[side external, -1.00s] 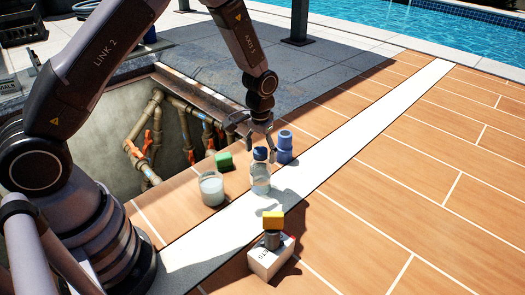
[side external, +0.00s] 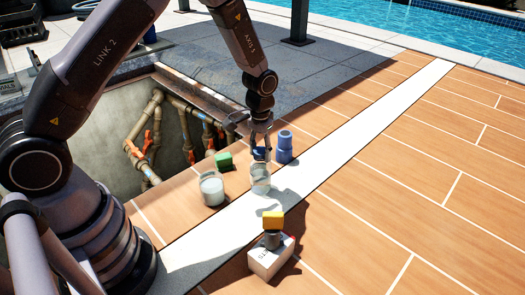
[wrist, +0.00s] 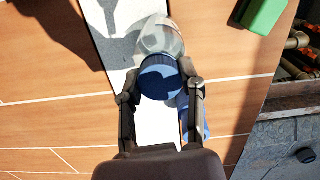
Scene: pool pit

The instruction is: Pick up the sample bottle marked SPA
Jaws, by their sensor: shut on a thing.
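A clear bottle (side external: 260,180) with a dark blue cap stands upright at the edge of the white strip. My gripper (side external: 261,152) points down over it, its fingers closed on either side of the blue cap. The bottle also shows in the wrist view (wrist: 160,38), its cap (wrist: 160,78) between the two fingertips of my gripper (wrist: 160,85). The bottle appears to rest on the floor still. No SPA marking is readable on it in either view.
A jar of whitish content (side external: 211,189) stands just left of the bottle. A blue fitting (side external: 284,148) stands close behind it and a green block (side external: 223,161) lies near the pit edge. A white box (side external: 270,258) with a grey piece and yellow block (side external: 273,220) is in front.

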